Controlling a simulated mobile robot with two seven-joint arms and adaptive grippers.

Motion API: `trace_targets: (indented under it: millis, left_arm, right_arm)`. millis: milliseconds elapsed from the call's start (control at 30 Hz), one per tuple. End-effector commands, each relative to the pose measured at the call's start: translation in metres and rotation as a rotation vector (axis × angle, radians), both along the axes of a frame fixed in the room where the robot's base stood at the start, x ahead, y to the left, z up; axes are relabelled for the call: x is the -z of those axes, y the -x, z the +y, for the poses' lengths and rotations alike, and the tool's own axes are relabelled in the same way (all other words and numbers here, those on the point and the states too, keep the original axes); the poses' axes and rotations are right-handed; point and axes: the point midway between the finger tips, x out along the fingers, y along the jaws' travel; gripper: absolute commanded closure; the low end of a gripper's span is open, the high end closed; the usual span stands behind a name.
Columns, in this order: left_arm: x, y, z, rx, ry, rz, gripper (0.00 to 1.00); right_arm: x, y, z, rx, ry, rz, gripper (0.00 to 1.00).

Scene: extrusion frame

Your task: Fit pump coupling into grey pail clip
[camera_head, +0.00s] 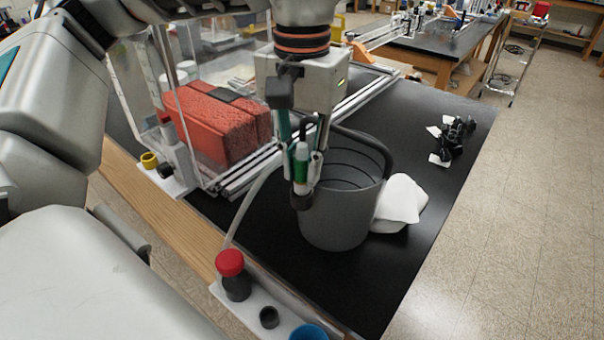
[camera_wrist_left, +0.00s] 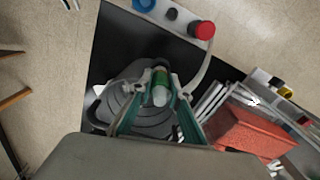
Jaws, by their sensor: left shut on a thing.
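The grey pail (camera_head: 335,218) stands on the black tabletop, its dark handle arching at the back. A dark clip (camera_head: 301,201) shows at its near-left wall, by the rim. My left gripper (camera_head: 302,160) points down over that side of the pail and is shut on a green and white piece, which I take as the pump coupling (camera_head: 301,172). The coupling is about upright, directly above the clip in the head view; I cannot tell whether it touches or enters it. The left wrist view shows the coupling (camera_wrist_left: 160,84) between the fingers. My right gripper is not in view.
A thin pale hose (camera_head: 250,195) runs near a red-capped fitting (camera_head: 231,264) on a white front strip. A clear box with red blocks (camera_head: 215,125) stands left behind metal rails. A white cloth (camera_head: 400,204) lies right of the pail. Black tabletop beyond it is mostly free.

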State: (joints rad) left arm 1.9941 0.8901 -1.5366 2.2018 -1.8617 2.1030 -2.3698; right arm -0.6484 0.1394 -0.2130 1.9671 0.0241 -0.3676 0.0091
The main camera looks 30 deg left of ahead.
Motion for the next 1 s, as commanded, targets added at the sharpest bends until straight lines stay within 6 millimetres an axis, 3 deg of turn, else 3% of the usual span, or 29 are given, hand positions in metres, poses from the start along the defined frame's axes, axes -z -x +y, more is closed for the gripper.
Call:
trace_targets:
  millis: [133,500,533,600,1000]
  left_arm:
    - [0.020,0.000,0.000,0.001,0.000,0.001,1.00]
    - [0.023,0.000,0.000,0.000,0.000,0.001,1.00]
    - [0.024,0.000,0.000,0.000,0.000,0.001,0.80]
    - [0.023,0.000,0.000,0.000,0.000,0.000,0.66]
    - [0.019,0.000,0.000,0.000,0.001,-0.001,0.66]
  right_arm:
    - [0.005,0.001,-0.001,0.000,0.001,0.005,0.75]
    - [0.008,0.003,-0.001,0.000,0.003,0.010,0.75]
    - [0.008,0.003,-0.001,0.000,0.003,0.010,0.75]
    - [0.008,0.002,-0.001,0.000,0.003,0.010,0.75]
    - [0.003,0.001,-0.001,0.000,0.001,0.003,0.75]
